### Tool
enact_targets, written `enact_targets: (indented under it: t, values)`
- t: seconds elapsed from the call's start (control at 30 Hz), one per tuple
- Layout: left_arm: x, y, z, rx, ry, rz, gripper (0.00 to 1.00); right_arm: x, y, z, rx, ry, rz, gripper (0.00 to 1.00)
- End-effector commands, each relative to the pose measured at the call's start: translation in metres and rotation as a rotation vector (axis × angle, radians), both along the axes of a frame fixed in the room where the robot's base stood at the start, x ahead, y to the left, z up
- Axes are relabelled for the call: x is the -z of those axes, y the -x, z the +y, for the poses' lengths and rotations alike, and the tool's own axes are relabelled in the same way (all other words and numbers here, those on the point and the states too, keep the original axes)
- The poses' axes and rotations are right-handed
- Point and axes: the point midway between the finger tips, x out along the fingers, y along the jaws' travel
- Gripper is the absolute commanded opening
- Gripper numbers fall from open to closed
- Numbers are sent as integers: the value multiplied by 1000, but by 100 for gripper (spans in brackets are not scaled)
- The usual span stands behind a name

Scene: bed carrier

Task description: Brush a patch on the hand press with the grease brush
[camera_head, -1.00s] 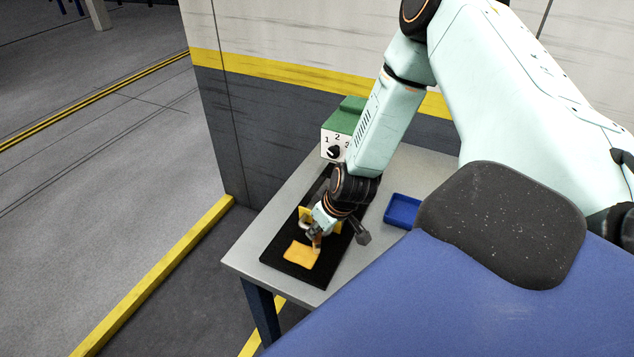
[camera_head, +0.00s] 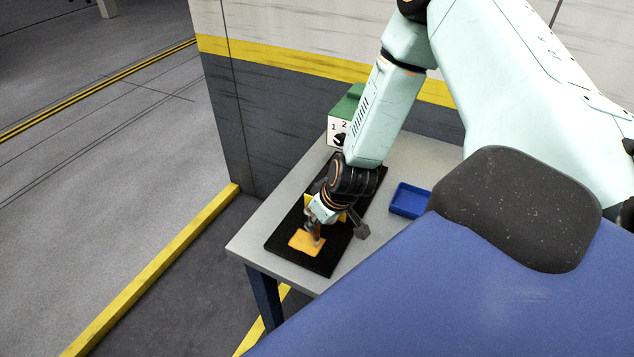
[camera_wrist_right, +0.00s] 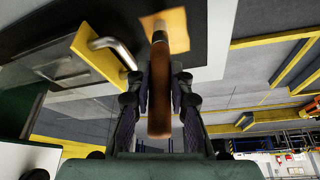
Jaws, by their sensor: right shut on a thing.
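The hand press has a flat black base (camera_head: 325,262) on the bench, with a yellow part (camera_wrist_right: 95,50) and a bent metal handle (camera_wrist_right: 112,46) in the wrist view. An orange square patch (camera_head: 298,244) lies on the base's near end and also shows in the wrist view (camera_wrist_right: 178,25). My right gripper (camera_head: 317,222) is shut on the grease brush (camera_wrist_right: 160,95), gripping its brown wooden handle. The brush's head end reaches over the patch; I cannot tell whether it touches. The gripper and wrist hide part of the press. My left gripper is not in view.
A green and white box with a numbered dial (camera_head: 340,130) stands at the bench's back by the wall. A blue tray (camera_head: 408,200) sits right of the press. The grey bench (camera_head: 262,236) has bare room at its left edge.

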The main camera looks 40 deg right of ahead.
Motion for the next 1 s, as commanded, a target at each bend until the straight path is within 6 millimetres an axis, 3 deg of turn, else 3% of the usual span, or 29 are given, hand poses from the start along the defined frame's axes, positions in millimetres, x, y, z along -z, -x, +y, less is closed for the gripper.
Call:
enact_targets:
  t: [0.23,0.7,1.0]
  values:
    - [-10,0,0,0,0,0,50,-24,-1,0,1,-2,-3,0]
    - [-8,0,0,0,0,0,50,-63,-1,0,3,-1,-5,0]
    - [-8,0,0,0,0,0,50,-68,-1,0,-1,0,-2,0]
